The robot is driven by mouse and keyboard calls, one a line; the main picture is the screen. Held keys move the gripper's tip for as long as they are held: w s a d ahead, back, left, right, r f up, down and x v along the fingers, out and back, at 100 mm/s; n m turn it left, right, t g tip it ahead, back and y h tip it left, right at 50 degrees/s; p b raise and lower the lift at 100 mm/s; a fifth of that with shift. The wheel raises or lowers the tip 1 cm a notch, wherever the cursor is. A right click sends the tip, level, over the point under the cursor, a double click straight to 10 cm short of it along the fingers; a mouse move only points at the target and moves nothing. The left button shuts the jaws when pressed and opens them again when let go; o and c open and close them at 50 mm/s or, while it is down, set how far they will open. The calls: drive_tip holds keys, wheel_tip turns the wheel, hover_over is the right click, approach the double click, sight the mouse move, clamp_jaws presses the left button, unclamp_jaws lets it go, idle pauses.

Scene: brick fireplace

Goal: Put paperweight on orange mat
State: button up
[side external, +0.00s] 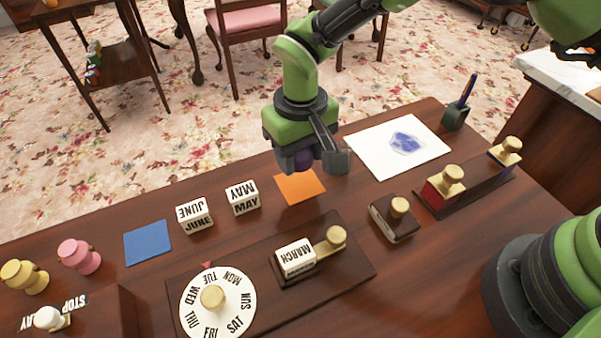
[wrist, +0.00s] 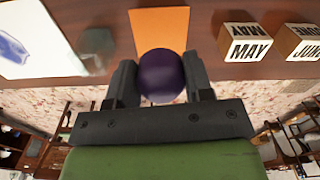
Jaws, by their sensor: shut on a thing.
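The paperweight is a dark purple ball; in the wrist view the ball (wrist: 162,76) sits between the two fingers of my gripper (wrist: 160,84). In the side view my gripper (side external: 318,160) is shut on the purple ball (side external: 303,160), which is partly hidden by the fingers and palm. The orange mat (side external: 300,188) lies on the desk just below and in front of the gripper. It also shows in the wrist view (wrist: 160,28), with the ball overlapping its edge in the picture. The ball appears to be held above the desk; the exact gap is hard to tell.
White month blocks (side external: 243,197) stand left of the mat, with a blue mat (side external: 147,243) farther left. White paper (side external: 398,140) lies to the right. A dark calendar base (side external: 350,262) and a stamp (side external: 396,217) are nearer the camera. The orange mat is bare.

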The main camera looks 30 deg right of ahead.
sight(301, 185)
drive_tip(key=shift+f, duration=2.55)
drive_tip(key=shift+f, duration=0.1)
drive_tip(key=o, duration=1)
wheel_tip(301, 185, up, 12)
drive_tip(key=shift+r, duration=0.15)
drive_tip(key=shift+d, duration=0.1)
